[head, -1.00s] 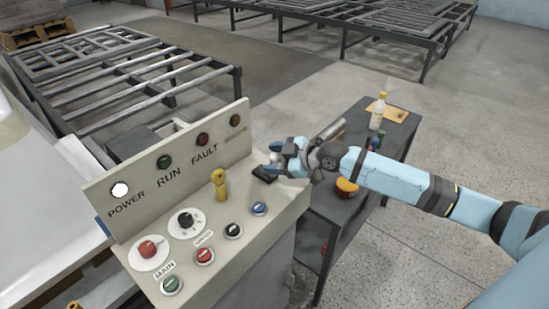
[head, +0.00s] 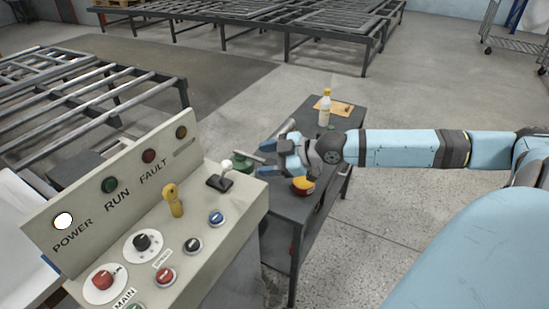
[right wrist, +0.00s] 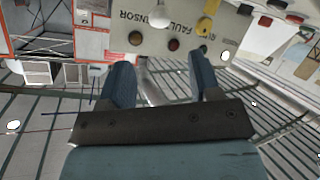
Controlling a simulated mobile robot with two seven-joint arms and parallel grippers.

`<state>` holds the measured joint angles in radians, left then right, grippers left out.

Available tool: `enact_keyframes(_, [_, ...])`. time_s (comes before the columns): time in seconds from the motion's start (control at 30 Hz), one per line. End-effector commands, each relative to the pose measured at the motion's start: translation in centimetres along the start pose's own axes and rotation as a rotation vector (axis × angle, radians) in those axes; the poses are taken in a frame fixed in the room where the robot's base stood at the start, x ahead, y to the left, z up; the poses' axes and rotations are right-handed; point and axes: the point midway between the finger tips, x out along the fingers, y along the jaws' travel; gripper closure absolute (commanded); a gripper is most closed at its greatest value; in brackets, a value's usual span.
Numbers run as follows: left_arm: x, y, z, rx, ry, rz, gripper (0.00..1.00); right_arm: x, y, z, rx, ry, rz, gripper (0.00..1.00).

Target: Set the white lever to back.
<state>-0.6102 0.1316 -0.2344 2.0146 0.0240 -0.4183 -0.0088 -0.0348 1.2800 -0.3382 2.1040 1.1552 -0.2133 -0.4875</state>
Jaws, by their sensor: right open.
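The white lever (head: 226,165) has a pale round knob on a short stem. It rises from a dark square base (head: 219,182) at the right end of the beige control panel (head: 243,198), its stem leaning slightly right in the head view. My right gripper (head: 266,160) is open and empty. It is to the right of the lever, apart from it, with its fingers pointing left. In the right wrist view, both blue fingers (right wrist: 160,60) are spread. A white rounded shape beyond them looks like the knob (right wrist: 160,17). My left gripper is not in view.
A yellow lever (head: 173,201) and several buttons and dials share the panel. The POWER lamp (head: 64,221) is white.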

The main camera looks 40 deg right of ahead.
Motion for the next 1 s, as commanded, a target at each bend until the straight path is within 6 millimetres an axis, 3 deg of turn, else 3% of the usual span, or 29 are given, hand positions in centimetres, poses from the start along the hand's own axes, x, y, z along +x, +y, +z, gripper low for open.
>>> enact_keyframes(0.3, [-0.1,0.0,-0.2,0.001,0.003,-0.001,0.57,-2.0,-0.1,0.0,0.000,0.000,-0.002,0.43])
enact_keyframes(1.0, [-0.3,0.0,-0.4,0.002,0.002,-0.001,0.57,-1.9,-0.5,0.1,0.011,0.003,-0.002,0.43])
